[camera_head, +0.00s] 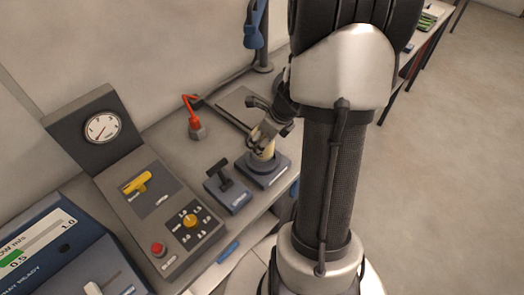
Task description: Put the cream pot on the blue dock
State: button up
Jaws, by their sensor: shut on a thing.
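The cream pot (267,153) shows as a small cream piece between the fingers of my gripper (262,140), near the middle of the camera_head view. My gripper is shut on it, and its fingers hide part of it. Right below is a dark blue-grey block (256,175), which looks like the blue dock. The pot is over this block and looks roughly upright. I cannot tell whether its bottom touches the block or hangs just above it.
A lever box (237,202) stands just left of the block. A red-handled device (197,132) and a dark flat plate (236,103) lie behind. A gauge console (160,228) and blue panel (60,255) fill the left. A dark post (262,50) rises at the back.

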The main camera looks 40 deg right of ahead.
jog(key=shift+f+b, duration=1.05)
jog(key=shift+f, duration=0.95)
jog(key=shift+f, duration=0.2)
jog(key=o, duration=1.3)
jog(key=shift+r, duration=0.15)
jog(key=shift+r, duration=0.3)
jog(key=p+v, duration=0.5)
jog(key=v, duration=0.6)
jog(key=shift+s+r+p, duration=0.2)
jog(key=shift+s+p, duration=0.1)
